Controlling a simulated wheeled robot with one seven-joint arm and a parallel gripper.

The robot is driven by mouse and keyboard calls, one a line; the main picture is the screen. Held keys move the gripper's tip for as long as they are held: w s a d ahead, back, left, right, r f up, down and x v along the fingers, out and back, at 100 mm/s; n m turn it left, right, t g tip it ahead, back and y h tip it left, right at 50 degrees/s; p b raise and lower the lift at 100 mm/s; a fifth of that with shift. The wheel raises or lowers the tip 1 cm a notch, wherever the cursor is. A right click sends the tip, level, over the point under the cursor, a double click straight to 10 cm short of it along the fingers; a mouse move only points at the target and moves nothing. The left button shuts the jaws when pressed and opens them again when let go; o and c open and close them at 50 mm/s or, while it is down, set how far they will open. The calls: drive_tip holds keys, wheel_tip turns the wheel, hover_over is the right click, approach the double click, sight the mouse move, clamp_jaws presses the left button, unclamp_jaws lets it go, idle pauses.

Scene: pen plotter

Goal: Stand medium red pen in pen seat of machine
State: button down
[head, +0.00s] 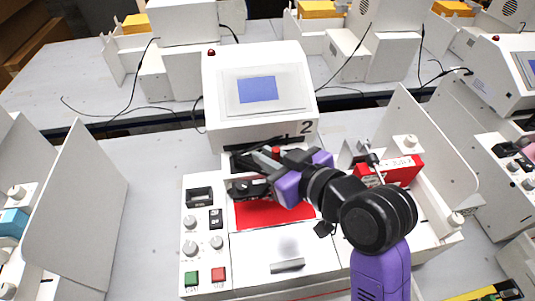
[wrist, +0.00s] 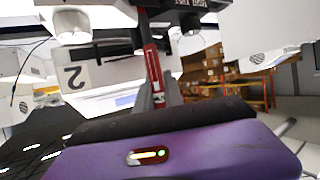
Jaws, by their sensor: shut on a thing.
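The machine (head: 225,115), marked 2, has a blue screen and a red sheet (head: 262,214) on its bed. A dark carriage (head: 248,188) with a rail sits over the back of the bed. I cannot make out the pen seat itself. My gripper (head: 268,160) is at the carriage, beneath the screen housing. It is shut on the red pen (wrist: 153,68), which shows as a narrow red body between the grey fingers in the wrist view. A small red end (head: 276,151) shows in the head view. The pen's tip is hidden, and I cannot tell whether it touches the seat.
A red box (head: 402,170) with a white label stands right of the bed, beside a white side panel (head: 435,140). Knobs and green and red buttons (head: 191,278) line the machine's left front. A white lid with a handle (head: 287,265) lies in front. Other machines stand around.

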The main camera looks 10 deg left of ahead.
drive_tip(key=shift+f+b, duration=1.15)
drive_tip(key=shift+f, duration=0.55)
drive_tip(key=c, duration=1.4)
unclamp_jaws()
drive_tip(key=shift+o, duration=0.2)
drive_tip(key=shift+d, duration=0.15)
drive_tip(key=b+v, duration=0.1)
drive_tip(key=v, duration=0.6)
drive_tip(key=shift+s+r, duration=0.35)
